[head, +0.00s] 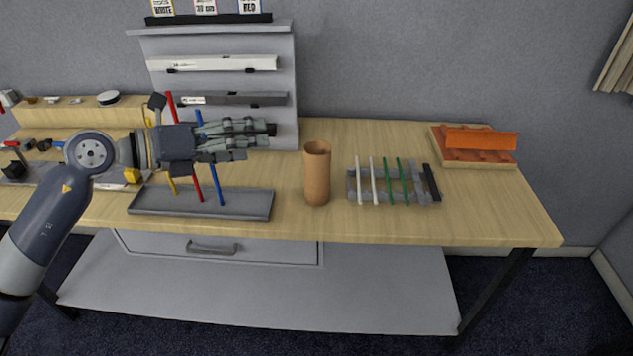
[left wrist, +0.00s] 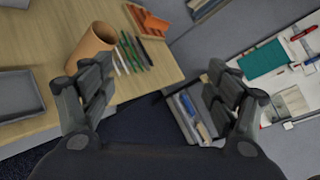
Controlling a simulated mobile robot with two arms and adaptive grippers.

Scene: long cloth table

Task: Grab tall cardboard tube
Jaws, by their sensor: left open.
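The tall cardboard tube (head: 317,176) is brown, open at the top and stands upright on the wooden table, right of the grey tray. It also shows in the left wrist view (left wrist: 88,48), partly covered by a finger of my gripper. My left gripper (head: 262,140) is open and empty, above the grey tray and left of the tube, with its fingers pointing right toward it. In the left wrist view the gripper's two fingers (left wrist: 160,95) are spread wide with nothing between them. My right gripper is in neither view.
The grey tray (head: 150,203) with upright red, blue and yellow rods lies under my left gripper. A rack (head: 408,188) with white, green and black sticks lies right of the tube. An orange object (head: 482,139) sits on a wooden tray at the right back. A grey panel (head: 215,40) stands behind.

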